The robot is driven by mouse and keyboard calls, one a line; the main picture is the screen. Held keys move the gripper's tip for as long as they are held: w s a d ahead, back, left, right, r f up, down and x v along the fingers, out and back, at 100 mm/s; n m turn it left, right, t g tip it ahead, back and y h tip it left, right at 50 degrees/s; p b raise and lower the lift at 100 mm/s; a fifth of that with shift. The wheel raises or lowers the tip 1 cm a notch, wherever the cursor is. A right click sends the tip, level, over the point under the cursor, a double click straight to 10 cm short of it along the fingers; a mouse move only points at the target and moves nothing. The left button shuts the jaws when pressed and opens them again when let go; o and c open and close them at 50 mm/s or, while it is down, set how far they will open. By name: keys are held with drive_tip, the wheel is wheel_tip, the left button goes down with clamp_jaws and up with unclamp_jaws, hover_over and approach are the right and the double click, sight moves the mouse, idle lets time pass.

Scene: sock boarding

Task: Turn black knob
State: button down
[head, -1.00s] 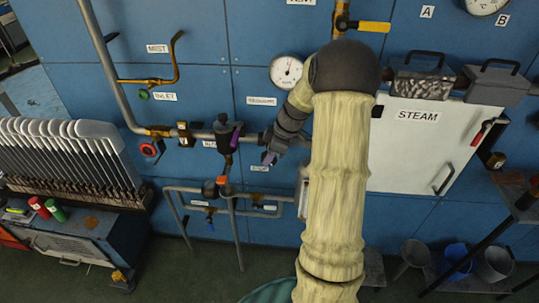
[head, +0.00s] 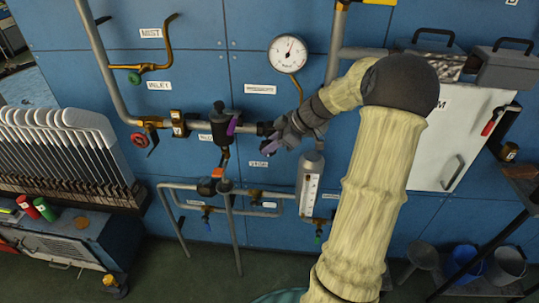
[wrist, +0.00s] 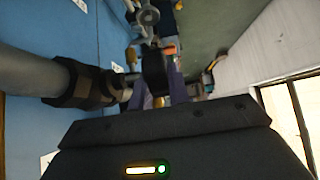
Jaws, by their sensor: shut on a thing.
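In the wrist view, a black cylindrical part (wrist: 155,70), which looks like the knob, stands between the two purple fingers of my gripper (wrist: 158,88). The fingers are shut on it. My gripper's dark body hides part of the pipe behind it, and the exact contact is small and dark.
A round gauge (head: 288,54) is above my gripper. A red valve wheel (head: 139,140) is to the left. A white cabinet (head: 455,145) is on the right, partly behind my arm.

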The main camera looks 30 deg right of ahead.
drive_tip(key=y+b, duration=0.1)
drive_tip(key=b, duration=0.1)
drive_tip(key=t+y+b, duration=0.1)
drive_tip(key=b, duration=0.1)
drive_tip(key=f+t+y+b, duration=0.1)
drive_tip(key=b, duration=0.1)
drive_tip(key=shift+s+d, duration=0.15)
drive_tip(key=shift+d, duration=0.1)
drive_tip(key=shift+r+t+y+b, duration=0.2)
drive_tip(key=shift+t+y+b, duration=0.35)
drive_tip(key=shift+b, duration=0.5)
drive_tip(key=c, duration=1.3)
unclamp_jaws()
drive_tip(key=shift+r, duration=0.1)
drive_tip(key=p+v, duration=0.1)
drive_tip(key=v, duration=1.6)
drive_tip(key=shift+s+d, duration=0.1)
drive_tip(key=shift+d, duration=0.2)
